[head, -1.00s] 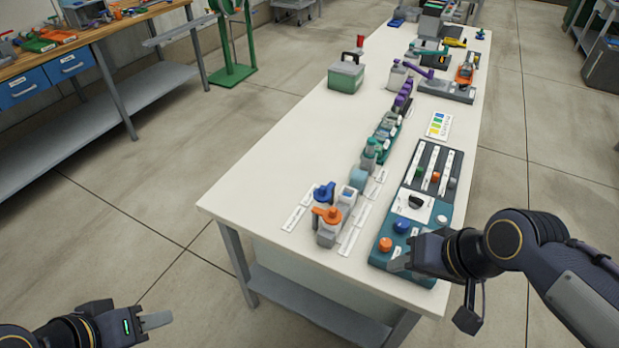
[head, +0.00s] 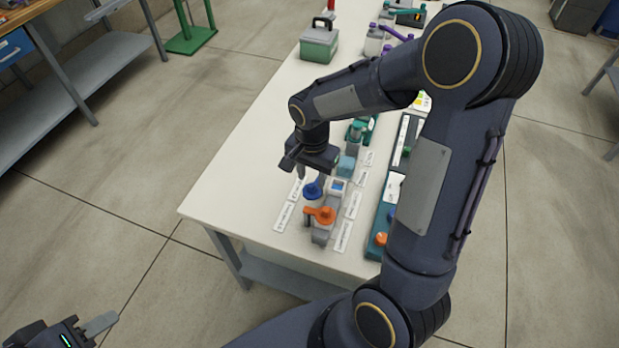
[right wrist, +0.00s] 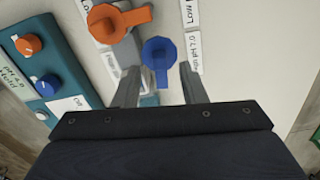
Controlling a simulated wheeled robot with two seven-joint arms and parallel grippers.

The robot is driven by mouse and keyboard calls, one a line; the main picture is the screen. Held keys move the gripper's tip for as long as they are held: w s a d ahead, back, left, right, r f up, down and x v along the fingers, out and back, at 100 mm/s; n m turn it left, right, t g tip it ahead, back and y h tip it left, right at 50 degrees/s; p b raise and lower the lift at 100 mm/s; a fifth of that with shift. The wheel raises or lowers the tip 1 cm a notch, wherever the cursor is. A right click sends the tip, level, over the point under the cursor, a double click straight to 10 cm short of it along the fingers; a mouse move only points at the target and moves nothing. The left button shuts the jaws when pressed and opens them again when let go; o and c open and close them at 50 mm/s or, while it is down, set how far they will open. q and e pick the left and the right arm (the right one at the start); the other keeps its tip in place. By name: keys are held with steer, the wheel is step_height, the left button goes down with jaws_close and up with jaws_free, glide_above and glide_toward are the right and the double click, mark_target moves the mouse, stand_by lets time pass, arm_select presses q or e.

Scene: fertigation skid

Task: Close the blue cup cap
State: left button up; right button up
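The blue cup cap (head: 313,190) sits on the near end of the fixture row on the white table, just behind an orange cap (head: 321,214). In the right wrist view the blue cap (right wrist: 160,52) is round, with a tab pointing toward my gripper's palm. My right gripper (right wrist: 158,72) is open, with one finger on each side of the blue cap's tab and visible gaps. In the head view my right gripper (head: 306,172) hangs just above and behind the cap. My left gripper (head: 92,328) is away from the table at the lower left, partly cut off.
A teal control panel (head: 376,242) with knobs lies right of the caps, partly hidden by my right arm. White label strips (head: 284,217) flank the fixtures. A green box (head: 319,44) stands farther back. The table's left side is clear.

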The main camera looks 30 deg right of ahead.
mark_target(312, 189)
steer(key=shift+f, duration=1.4)
jaws_close()
